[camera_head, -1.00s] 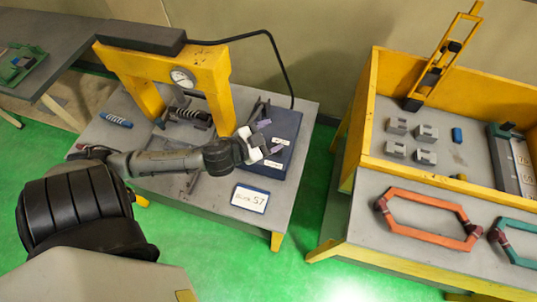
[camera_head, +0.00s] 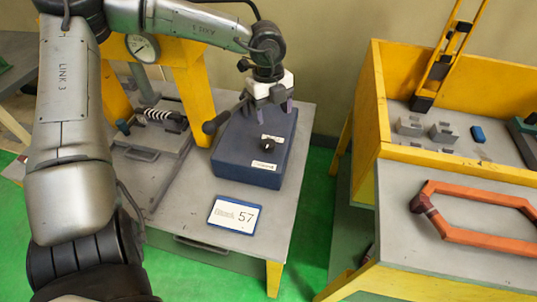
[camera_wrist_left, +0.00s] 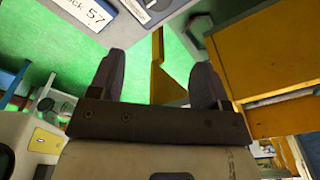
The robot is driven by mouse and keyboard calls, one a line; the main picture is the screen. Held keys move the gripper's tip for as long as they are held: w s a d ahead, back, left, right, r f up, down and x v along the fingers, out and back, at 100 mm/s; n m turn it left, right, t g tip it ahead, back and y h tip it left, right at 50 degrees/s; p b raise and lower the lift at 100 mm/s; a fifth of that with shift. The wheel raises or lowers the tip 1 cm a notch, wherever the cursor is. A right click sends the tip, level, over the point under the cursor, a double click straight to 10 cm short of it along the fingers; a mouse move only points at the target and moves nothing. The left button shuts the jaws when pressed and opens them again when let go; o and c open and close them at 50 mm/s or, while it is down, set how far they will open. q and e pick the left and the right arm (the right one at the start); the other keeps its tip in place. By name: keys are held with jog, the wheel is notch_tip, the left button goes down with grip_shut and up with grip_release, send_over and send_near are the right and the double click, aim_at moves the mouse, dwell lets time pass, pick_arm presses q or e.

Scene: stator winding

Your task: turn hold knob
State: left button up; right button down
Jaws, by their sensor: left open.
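The dark blue control box (camera_head: 240,155) stands on the grey bench. A small black knob (camera_head: 268,141) sits on its top, with a white label (camera_head: 264,166) below it too small to read. My left gripper (camera_head: 268,107) is over the rear part of the box, fingers pointing down, open and empty. It hides that part of the box top, and I cannot tell its height above it. In the left wrist view the two dark fingers (camera_wrist_left: 158,80) are spread apart with nothing between them. My right gripper is not in view.
A black-handled lever (camera_head: 213,124) stands left of the box, beside the yellow press frame (camera_head: 190,90) with its gauge (camera_head: 142,47). A sign reading 57 (camera_head: 234,215) lies in front. To the right, across a gap, stands a yellow-walled bench (camera_head: 385,100).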

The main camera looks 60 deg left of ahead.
aim_at(268, 143)
pick_arm(q)
jog(key=shift+y, duration=0.6)
jog(key=f+b, duration=0.1)
jog(key=f, duration=0.3)
jog(key=f+b, duration=0.1)
jog(key=f, duration=0.2)
jog(key=a+f+b, duration=0.1)
jog(key=f, duration=0.3)
jog(key=shift+s+f, duration=0.15)
jog(key=shift+f, duration=0.9)
jog(key=shift+b, duration=0.3)
jog(key=c, duration=0.9)
